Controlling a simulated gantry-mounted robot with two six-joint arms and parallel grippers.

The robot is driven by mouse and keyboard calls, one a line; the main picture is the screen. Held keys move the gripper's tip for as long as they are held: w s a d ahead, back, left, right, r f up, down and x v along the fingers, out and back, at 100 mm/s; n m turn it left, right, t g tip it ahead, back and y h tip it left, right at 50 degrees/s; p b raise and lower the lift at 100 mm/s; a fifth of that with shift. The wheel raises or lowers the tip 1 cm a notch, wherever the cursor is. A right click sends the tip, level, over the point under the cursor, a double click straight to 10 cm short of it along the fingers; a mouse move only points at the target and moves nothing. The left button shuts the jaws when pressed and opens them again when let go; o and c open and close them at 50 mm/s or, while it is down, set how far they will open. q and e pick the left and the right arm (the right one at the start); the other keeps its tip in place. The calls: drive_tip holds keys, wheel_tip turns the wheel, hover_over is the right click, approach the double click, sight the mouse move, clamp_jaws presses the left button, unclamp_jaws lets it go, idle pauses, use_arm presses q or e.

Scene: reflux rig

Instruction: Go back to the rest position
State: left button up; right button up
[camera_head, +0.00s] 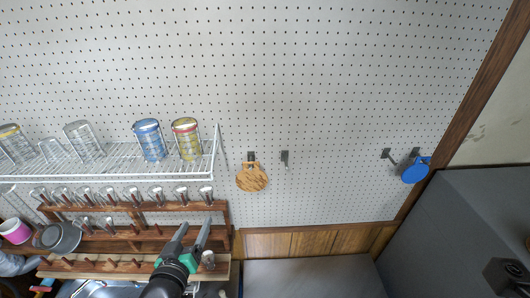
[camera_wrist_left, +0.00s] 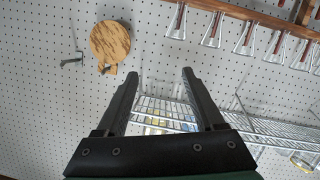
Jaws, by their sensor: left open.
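My left gripper (camera_head: 188,240) is in the lower part of the head view, in front of the wooden rack and pointing up. Its two fingers are apart with nothing between them. In the left wrist view the two dark fingers (camera_wrist_left: 160,80) also stand apart and empty, with pegboard and wire shelf behind them. My right gripper is not in view.
A wire shelf (camera_head: 118,171) holds jars. Below it, a wooden rack (camera_head: 150,208) holds several small flasks. A round wooden board (camera_head: 252,178) and a blue item (camera_head: 416,170) hang on the pegboard (camera_head: 320,100). A grey pot (camera_head: 62,238) stands at left.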

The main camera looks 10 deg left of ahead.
use_arm(q)
wheel_tip(320, 180, up, 16)
drive_tip(key=d+r+t, duration=0.1)
drive_tip(key=d+t, duration=0.1)
drive_tip(key=t, duration=0.2)
drive_tip(key=s+r+m+t+h, duration=0.1)
drive_tip(key=s+r+t, duration=0.2)
drive_tip(key=r, duration=0.6)
drive_tip(key=s+d+r+m+t+h, duration=0.1)
drive_tip(key=s+r+m+t, duration=0.1)
drive_tip(key=s+r, duration=0.5)
drive_tip(key=s+d+r+m+t+h, duration=0.1)
drive_tip(key=s+r+m+t, duration=0.1)
drive_tip(key=s+r, duration=0.4)
wheel_tip(320, 180, up, 5)
drive_tip(key=shift+t, duration=0.8)
